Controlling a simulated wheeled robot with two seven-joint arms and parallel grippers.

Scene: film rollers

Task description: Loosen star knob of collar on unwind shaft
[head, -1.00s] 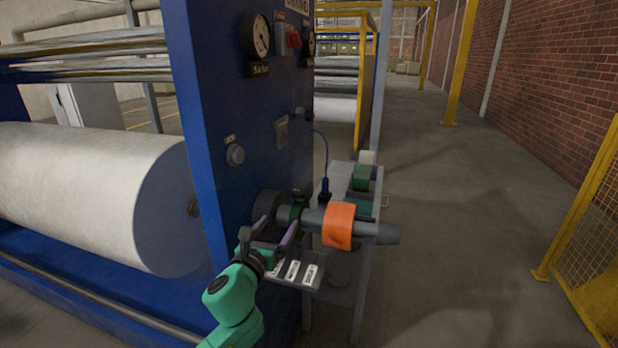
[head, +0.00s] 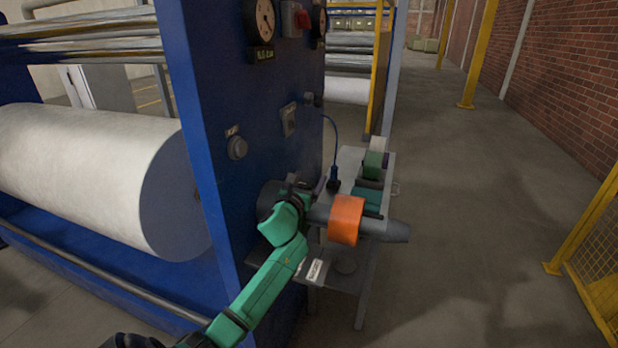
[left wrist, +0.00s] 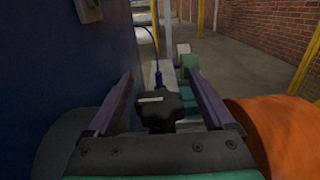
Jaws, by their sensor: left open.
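The unwind shaft (head: 393,231) sticks out to the right from the blue machine frame. An orange roll (head: 346,220) sits around it. The black star knob (left wrist: 163,106) with a pale mark on it shows in the left wrist view, between my left gripper's two fingers. My left gripper (left wrist: 162,95) is open, one finger on each side of the knob, with gaps visible. In the head view my left gripper (head: 308,192) is over the shaft between the frame and the orange roll. My arm hides the collar and knob there. My right gripper is not in view.
The blue machine frame (head: 215,90) stands close at the left of the gripper. A grey stand (head: 350,162) with green and white rolls is behind the shaft. The floor to the right is clear.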

